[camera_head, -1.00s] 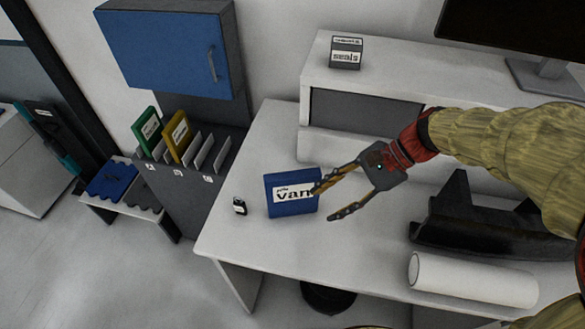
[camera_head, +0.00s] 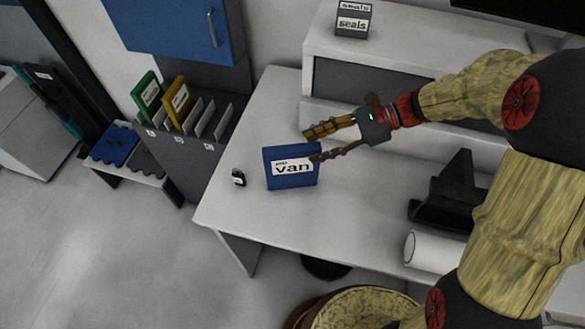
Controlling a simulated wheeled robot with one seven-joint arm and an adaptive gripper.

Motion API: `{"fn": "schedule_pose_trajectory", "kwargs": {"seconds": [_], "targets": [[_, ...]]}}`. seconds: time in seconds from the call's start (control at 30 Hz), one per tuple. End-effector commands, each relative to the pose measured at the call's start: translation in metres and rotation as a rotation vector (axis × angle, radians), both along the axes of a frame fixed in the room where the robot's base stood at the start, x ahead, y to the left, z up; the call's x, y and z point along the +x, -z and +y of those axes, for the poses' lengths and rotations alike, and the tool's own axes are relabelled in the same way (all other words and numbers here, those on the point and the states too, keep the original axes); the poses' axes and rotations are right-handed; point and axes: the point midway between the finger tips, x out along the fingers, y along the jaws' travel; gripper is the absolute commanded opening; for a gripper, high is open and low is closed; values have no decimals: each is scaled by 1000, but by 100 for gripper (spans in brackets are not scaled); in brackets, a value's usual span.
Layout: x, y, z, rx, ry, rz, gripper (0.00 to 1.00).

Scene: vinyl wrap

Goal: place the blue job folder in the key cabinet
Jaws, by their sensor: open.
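The blue job folder (camera_head: 291,181), labelled "van", stands upright on the white desk (camera_head: 225,205) near its left side. My gripper (camera_head: 312,146) is open and empty. Its fingers point left at the folder's upper right, one finger appearing behind the folder's top edge and the other at its right edge. I cannot tell whether they touch it. The key cabinet is probably the blue-doored wall cabinet (camera_head: 168,28) at the upper left. Its door, with a grey handle, looks shut, and its top is cut off by the frame.
A small black tagged item (camera_head: 238,178) lies left of the folder. A grey rack (camera_head: 192,158) holds a green folder (camera_head: 146,97) and a yellow folder (camera_head: 177,103), with empty slots beside them. A "seals" box (camera_head: 353,20) sits on the raised shelf. A white roll (camera_head: 432,252) and a black stand (camera_head: 446,200) are at right.

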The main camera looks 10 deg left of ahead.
Motion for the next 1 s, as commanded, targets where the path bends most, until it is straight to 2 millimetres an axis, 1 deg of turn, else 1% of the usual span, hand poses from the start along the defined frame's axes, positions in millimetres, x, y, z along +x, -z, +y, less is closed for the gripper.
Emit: {"fn": "schedule_pose_trajectory", "kwargs": {"seconds": [0.1, 0.37, 0.5, 0.6, 0.7, 0.87, 1.0], "targets": [[-4, 5, 12, 1, -3, 1, 44], [-9, 14, 30, 0, -3, 0, 44], [-13, 24, 49, 0, -4, 1, 44], [-16, 29, 59, 0, -3, 1, 44], [-17, 31, 63, -1, -2, 0, 44], [-17, 31, 63, -1, -1, -1, 44], [-17, 31, 62, -1, -1, -1, 36]]}}
